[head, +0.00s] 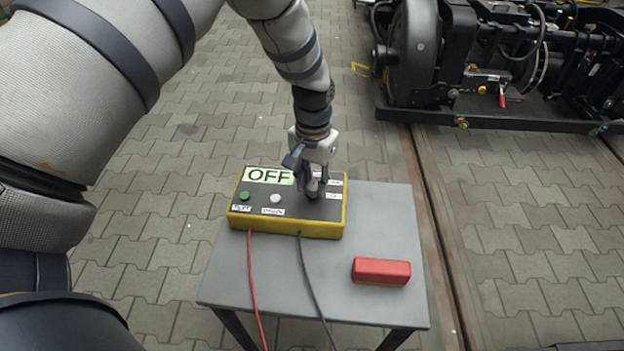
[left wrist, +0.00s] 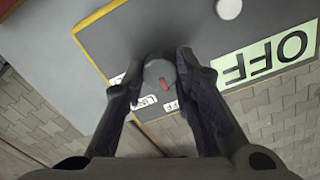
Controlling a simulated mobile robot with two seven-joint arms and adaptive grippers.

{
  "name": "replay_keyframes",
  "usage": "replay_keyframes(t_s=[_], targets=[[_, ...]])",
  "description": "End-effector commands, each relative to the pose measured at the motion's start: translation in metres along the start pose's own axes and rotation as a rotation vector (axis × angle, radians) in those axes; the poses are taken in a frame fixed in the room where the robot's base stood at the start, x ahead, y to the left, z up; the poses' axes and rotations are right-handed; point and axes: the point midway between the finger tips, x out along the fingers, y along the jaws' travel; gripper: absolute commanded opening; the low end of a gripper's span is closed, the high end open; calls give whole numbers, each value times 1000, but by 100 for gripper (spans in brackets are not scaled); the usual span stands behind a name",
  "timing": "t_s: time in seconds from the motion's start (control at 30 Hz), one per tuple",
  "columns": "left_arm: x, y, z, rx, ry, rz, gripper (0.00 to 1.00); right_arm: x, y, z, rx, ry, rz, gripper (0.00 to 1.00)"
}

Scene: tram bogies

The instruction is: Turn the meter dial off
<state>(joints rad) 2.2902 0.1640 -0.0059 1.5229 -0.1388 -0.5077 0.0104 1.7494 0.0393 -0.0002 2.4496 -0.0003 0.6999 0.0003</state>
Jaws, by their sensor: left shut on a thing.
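The meter (head: 290,228) is a yellow box with a dark top, lying on a small grey table. Its light green display (head: 268,175) reads OFF, and this also shows upside down in the left wrist view (left wrist: 262,62). A grey round dial (left wrist: 160,75) with a red mark sits near the box's edge, with small white labels around it, partly hidden by the fingers. My left gripper (head: 315,190) reaches down from above and is shut on the dial, one finger on each side. My right gripper is not in view.
The grey table (head: 385,225) also bears a red block (head: 381,271) at its front right. A red cable (head: 253,285) and a dark cable (head: 310,275) run off the front edge. A black bogie (head: 480,60) stands at the back right beside a rail. Paving lies around.

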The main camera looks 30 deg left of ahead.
Motion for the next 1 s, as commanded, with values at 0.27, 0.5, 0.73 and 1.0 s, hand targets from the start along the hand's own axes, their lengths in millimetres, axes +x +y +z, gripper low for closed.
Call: replay_keyframes(t_s=[0.27,0.5,0.73,1.0], targets=[[1,0,1,-59,-2,-1,0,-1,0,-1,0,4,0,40],[1,0,1,-67,-2,0,0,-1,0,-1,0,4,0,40],[1,0,1,-66,-3,0,35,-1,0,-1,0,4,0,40],[0,0,0,-65,-1,0,46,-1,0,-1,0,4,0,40]])
